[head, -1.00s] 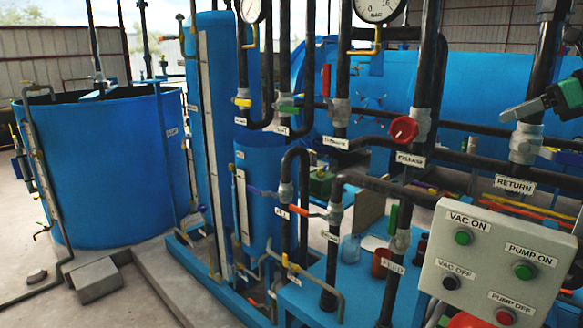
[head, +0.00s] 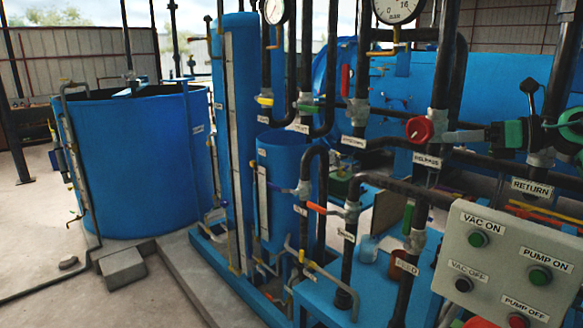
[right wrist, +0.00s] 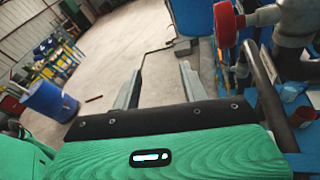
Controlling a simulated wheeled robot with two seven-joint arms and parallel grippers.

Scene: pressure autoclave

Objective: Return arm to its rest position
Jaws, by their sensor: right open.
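My right gripper (head: 450,136) comes in from the right edge of the head view, with a green body, black palm and pale grey fingers. It points left, and its fingertips appear close to the red round valve knob (head: 419,130) on the middle pipe. In the right wrist view the two fingers (right wrist: 160,80) stand apart with only floor between them, so the gripper is open and empty. The red knob (right wrist: 228,22) is to the right of the fingers there. I cannot tell whether a finger touches the valve. My left gripper is not in view.
Black pipes with a RETURN label (head: 532,187) and a grey control box (head: 505,262) stand close below the right gripper. Pressure gauges (head: 398,10) are above. A blue open tank (head: 140,165) stands at the left. Open floor (right wrist: 120,50) lies beyond the fingers.

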